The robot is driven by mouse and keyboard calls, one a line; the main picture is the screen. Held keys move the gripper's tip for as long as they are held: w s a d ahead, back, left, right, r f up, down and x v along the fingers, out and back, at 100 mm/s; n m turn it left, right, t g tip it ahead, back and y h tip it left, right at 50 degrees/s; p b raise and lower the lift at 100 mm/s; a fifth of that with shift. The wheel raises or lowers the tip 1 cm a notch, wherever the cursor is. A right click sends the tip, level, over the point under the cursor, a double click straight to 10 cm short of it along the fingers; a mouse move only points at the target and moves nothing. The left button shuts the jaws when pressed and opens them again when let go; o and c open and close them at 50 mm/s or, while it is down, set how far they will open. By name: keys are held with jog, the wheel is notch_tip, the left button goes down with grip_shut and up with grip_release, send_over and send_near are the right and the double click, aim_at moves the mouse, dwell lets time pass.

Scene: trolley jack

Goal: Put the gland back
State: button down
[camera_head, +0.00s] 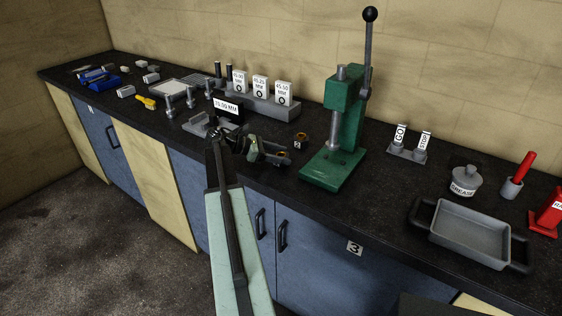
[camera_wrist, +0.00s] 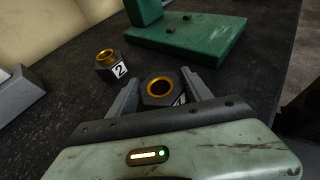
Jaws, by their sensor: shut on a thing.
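My gripper (camera_wrist: 160,98) is shut on a dark hexagonal gland (camera_wrist: 159,88) with a gold-coloured ring in its bore. The gland is upright between the fingers, and its white label is mostly hidden at the wrist view's lower edge of the nut. In the head view my gripper (camera_head: 268,150) is over the bench just left of the green press. I cannot tell whether the held gland touches the bench. A second similar gland (camera_wrist: 108,65), labelled 2, stands on the bench to the left in the wrist view; it also shows in the head view (camera_head: 300,141).
The green arbor press (camera_head: 335,130) stands close to my gripper's right; its base (camera_wrist: 190,42) is beyond the held gland. Behind are a grey block with size cards (camera_head: 262,100) and a 70.00 MM sign (camera_head: 228,106). A grey tray (camera_head: 470,235) and grease pot (camera_head: 465,181) are at right.

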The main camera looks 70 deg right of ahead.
jog(key=shift+c, duration=2.2)
grip_release()
jog(key=shift+w+a+r, duration=0.1)
jog(key=shift+w+r, duration=0.05)
jog(key=shift+r, duration=0.2)
jog(key=p+v, duration=0.4)
jog(key=v, duration=0.6)
jog(key=shift+w+a+r+p, duration=0.15)
jog(key=shift+w+r+p, duration=0.05)
jog(key=shift+w+p, duration=0.1)
jog(key=shift+w+a+r, duration=0.1)
jog(key=shift+w+a, duration=0.2)
